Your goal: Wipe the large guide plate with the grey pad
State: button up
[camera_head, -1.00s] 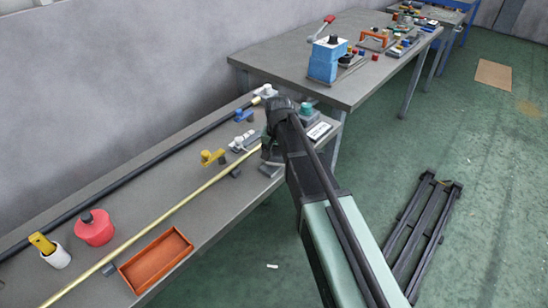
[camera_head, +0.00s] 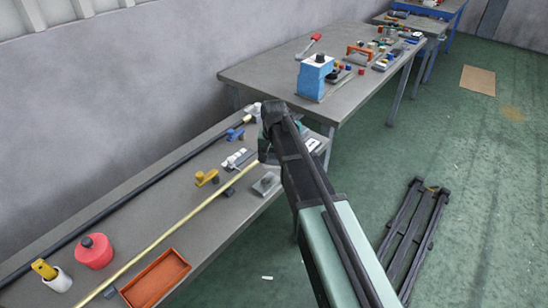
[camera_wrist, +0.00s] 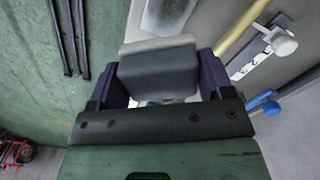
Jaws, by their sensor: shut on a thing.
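My gripper (camera_wrist: 158,72) is shut on a grey block, which looks like the grey pad (camera_wrist: 158,80), held between its two dark purple fingers in the wrist view. In the head view my gripper (camera_head: 268,145) is above the far end of the near bench, with its fingers and the pad mostly hidden behind the arm. A flat grey plate (camera_head: 266,184) lies at the bench's right edge, just nearer than my gripper. It may be the large guide plate. In the wrist view a grey plate (camera_wrist: 168,15) shows beyond the pad, and the pad appears apart from it.
A yellow rod (camera_head: 180,222) and a black rod (camera_head: 110,210) run along the bench. A yellow clamp (camera_head: 206,177), a blue clamp (camera_head: 235,135), a red pot (camera_head: 93,252) and an orange tray (camera_head: 155,278) stand there. A dark frame (camera_head: 412,235) lies on the floor.

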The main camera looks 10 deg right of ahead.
aim_at(274, 155)
jog(key=shift+r, duration=0.3)
notch_tip(274, 155, up, 3)
jog(key=p, duration=0.3)
jog(key=shift+r, duration=0.2)
jog(key=shift+f, duration=0.2)
